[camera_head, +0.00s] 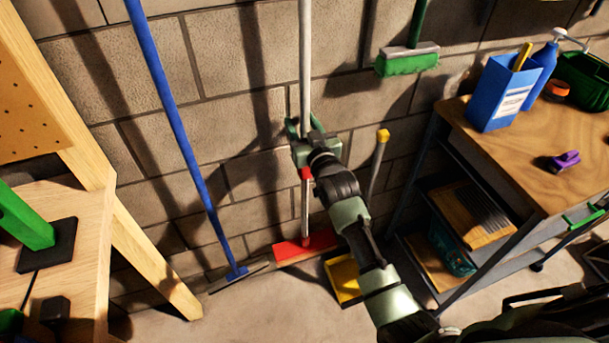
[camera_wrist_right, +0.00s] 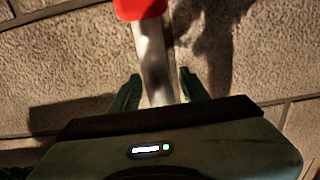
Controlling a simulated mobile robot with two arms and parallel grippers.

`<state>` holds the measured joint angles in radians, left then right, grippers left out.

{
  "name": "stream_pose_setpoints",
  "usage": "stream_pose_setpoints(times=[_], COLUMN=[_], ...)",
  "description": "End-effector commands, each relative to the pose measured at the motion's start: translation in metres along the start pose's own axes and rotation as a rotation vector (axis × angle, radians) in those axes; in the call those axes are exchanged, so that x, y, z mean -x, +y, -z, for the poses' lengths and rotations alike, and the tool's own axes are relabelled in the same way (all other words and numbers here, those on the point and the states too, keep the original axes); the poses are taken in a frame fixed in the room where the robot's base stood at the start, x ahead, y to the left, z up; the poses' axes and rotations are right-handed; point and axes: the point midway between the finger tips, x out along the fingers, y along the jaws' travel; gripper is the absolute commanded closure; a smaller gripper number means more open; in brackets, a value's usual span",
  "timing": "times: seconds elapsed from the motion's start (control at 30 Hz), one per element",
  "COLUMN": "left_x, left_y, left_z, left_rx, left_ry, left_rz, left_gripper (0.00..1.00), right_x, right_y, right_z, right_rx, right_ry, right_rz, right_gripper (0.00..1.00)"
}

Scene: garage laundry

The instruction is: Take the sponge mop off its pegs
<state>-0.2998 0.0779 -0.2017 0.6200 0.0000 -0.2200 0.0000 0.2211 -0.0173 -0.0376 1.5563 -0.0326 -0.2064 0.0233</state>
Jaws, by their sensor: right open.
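A long pale grey pole (camera_head: 305,60) stands upright against the block wall, with a red collar (camera_head: 306,173) partway down. It lines up with a red head (camera_head: 303,247) at the floor. A green block head (camera_head: 408,63) under a grey bar hangs on a green handle to the upper right. I cannot tell for certain which is the sponge mop, and no pegs are clearly visible. My right gripper (camera_head: 305,126) is open at the grey pole, above the collar. In the wrist view, the pole (camera_wrist_right: 154,62) runs between the open fingers (camera_wrist_right: 160,90); contact is unclear.
A blue pole (camera_head: 176,120) with a flat head leans left of the grey pole. A yellow dustpan (camera_head: 343,279) and a yellow-tipped handle (camera_head: 382,136) are on the right. A wooden-topped cart (camera_head: 532,140) stands at right, a wooden bench (camera_head: 80,220) at left.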

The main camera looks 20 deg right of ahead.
Motion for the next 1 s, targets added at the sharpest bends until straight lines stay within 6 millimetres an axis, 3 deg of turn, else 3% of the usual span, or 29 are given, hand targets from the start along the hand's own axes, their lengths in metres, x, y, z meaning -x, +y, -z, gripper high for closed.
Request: stream_pose_setpoints(times=[0.3, 0.47, 1.0], left_x=[0.0001, 0.0001, 0.0001], left_y=[-0.0030, -0.0030, -0.0024], left_z=[-0.0002, -0.0002, -0.0002], left_rx=[0.003, 0.003, 0.001], left_ry=[0.000, 0.000, 0.000], left_rz=[0.004, 0.004, 0.003], left_gripper=[0.55, 0.55, 0.55], right_x=[-0.0065, -0.0064, -0.0062], right_y=[0.0000, 0.0000, 0.0001], right_z=[-0.0006, -0.0006, -0.0010], right_rx=[0.000, 0.000, 0.000], right_ry=[-0.001, -0.001, -0.002], right_rz=[0.000, 0.000, 0.000], right_gripper=[0.55, 0.99, 1.00])
